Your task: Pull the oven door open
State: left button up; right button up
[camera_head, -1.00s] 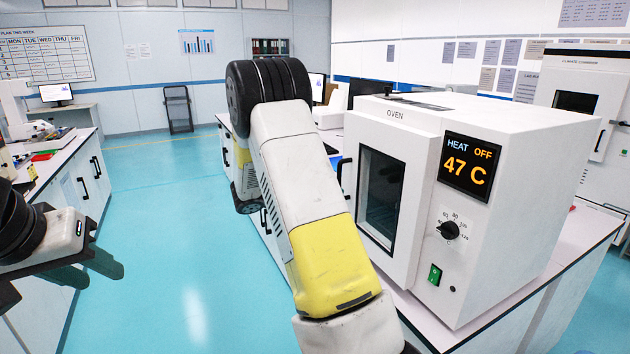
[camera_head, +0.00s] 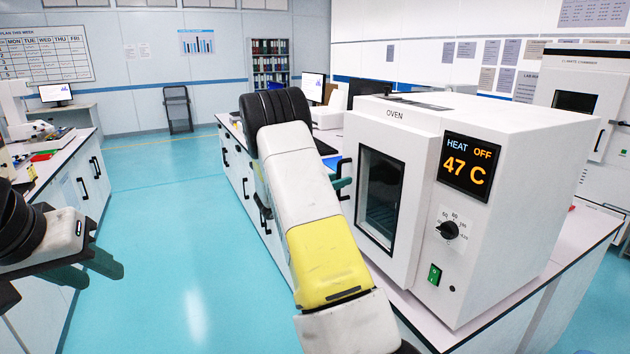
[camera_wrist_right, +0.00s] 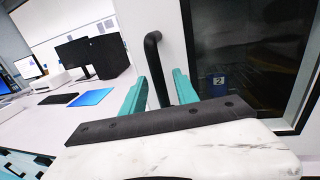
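The white oven (camera_head: 500,215) stands on the bench at right in the head view, its display reading HEAT OFF and 47 C. Its windowed door (camera_head: 414,200) looks shut. The black door handle (camera_head: 347,165) is on the door's left side, and the handle (camera_wrist_right: 154,65) shows upright in the right wrist view. My right gripper (camera_wrist_right: 159,92) is open, with its teal fingers on either side of the handle; a gap shows. In the head view my arm hides most of this gripper (camera_head: 343,184). My left gripper (camera_head: 103,277) is open and empty at the far left.
The oven's bench (camera_head: 570,250) also carries monitors and a blue sheet (camera_wrist_right: 92,97) left of the oven. Another bench (camera_head: 75,165) stands at left. The turquoise floor (camera_head: 170,220) between is clear. A climate chamber (camera_head: 585,90) stands behind the oven.

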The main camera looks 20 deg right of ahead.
grip_shut()
dwell(1.4)
